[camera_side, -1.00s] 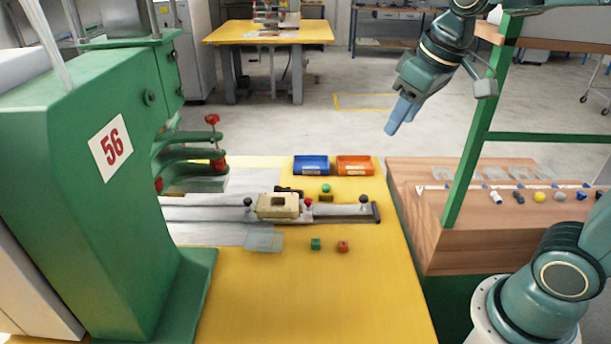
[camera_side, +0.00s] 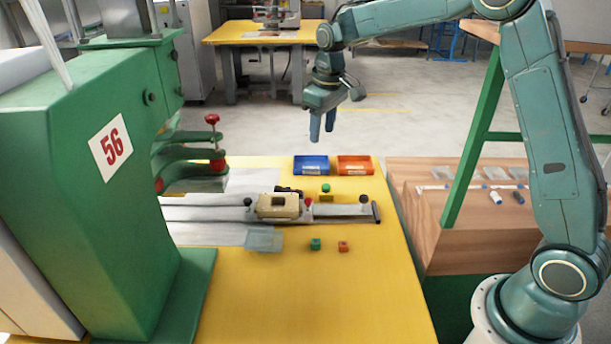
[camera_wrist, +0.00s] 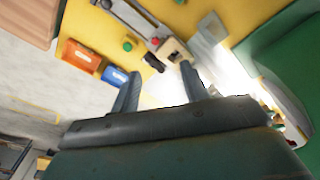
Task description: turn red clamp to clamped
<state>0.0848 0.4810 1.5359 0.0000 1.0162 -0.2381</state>
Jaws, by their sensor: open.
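The red clamp shows as a small red knob (camera_side: 308,203) at the right end of a beige block (camera_side: 278,206) on the metal slide. It also shows as a red spot in the wrist view (camera_wrist: 155,41), beside the beige block (camera_wrist: 174,48). Its lever is too small to read, so I cannot tell its position. My gripper (camera_side: 322,132) hangs above and behind the blue bin, fingers pointing down, well clear of the clamp. In the wrist view my gripper (camera_wrist: 160,72) is open and empty, with the fingers apart.
A blue bin (camera_side: 311,165) and an orange bin (camera_side: 355,166) stand behind the slide.

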